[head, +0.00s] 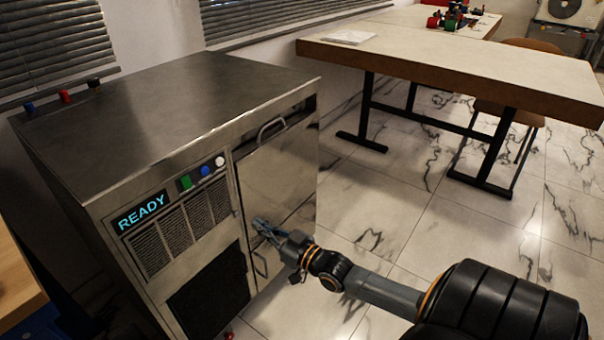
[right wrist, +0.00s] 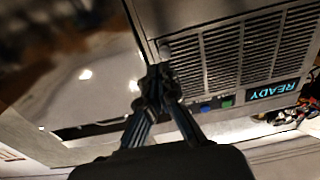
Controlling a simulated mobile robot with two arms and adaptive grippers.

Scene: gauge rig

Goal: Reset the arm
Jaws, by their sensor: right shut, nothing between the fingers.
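My right arm reaches in from the lower right in the head view. In the right wrist view the shut fingers (right wrist: 157,78) meet at a tip near the cabinet's vent grille (right wrist: 225,60). My left gripper is not in view.
The steel cabinet (head: 170,95) has a lit READY display (head: 142,211) and green, blue and white buttons (head: 203,171). A long table (head: 440,55) stands at the back right. Marble-tiled floor (head: 400,215) lies open between them. A wooden edge (head: 15,280) is at the lower left.

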